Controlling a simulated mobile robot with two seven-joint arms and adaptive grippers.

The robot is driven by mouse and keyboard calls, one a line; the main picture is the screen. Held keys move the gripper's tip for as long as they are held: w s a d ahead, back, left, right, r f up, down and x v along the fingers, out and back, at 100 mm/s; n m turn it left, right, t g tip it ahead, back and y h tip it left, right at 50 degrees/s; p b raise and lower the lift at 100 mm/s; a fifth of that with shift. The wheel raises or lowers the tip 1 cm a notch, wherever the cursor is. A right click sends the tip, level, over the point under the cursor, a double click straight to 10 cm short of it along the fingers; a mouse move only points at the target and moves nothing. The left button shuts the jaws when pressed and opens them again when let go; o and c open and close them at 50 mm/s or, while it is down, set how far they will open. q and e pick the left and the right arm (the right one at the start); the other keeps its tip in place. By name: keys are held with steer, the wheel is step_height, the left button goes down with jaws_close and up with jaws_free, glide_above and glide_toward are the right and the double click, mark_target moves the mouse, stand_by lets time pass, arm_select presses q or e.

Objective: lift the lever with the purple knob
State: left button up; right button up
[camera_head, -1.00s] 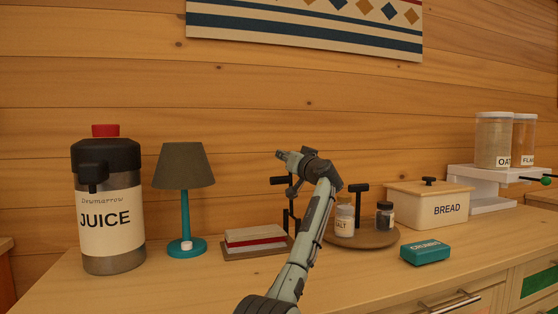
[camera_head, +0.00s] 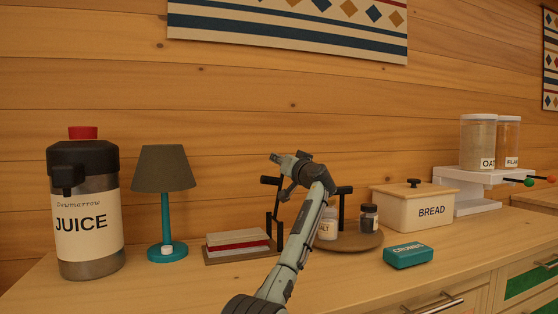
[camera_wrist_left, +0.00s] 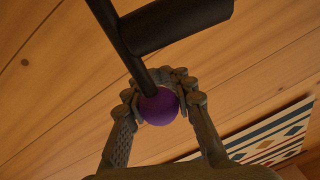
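The purple knob (camera_wrist_left: 158,106) is a ball on the end of a dark lever rod (camera_wrist_left: 128,50) in the left wrist view. My left gripper (camera_wrist_left: 161,92) has a finger on each side of the knob, with the tips drawn in close around it, and looks shut on it. A thick dark cylinder (camera_wrist_left: 178,20) crosses near the rod. In the head view my left gripper (camera_head: 283,160) is above the counter, in front of a black post with a crossbar (camera_head: 270,181). The knob is hidden there. My right gripper is not in view.
A juice dispenser (camera_head: 86,205), a teal lamp (camera_head: 165,190) and a book stand (camera_head: 237,255) are left of my arm. Jars on a round board (camera_head: 368,241), a teal box (camera_head: 408,256), a bread bin (camera_head: 412,210) and a white dispenser with red and green knobs (camera_head: 480,177) are right.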

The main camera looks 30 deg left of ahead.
arm_select(q)
steer(key=o, duration=0.4)
steer(key=shift+w+f, duration=0.1)
steer(key=shift+o, duration=0.2)
steer(key=shift+d, duration=0.1)
steer(key=v, duration=1.2)
steer(key=shift+c, duration=0.5)
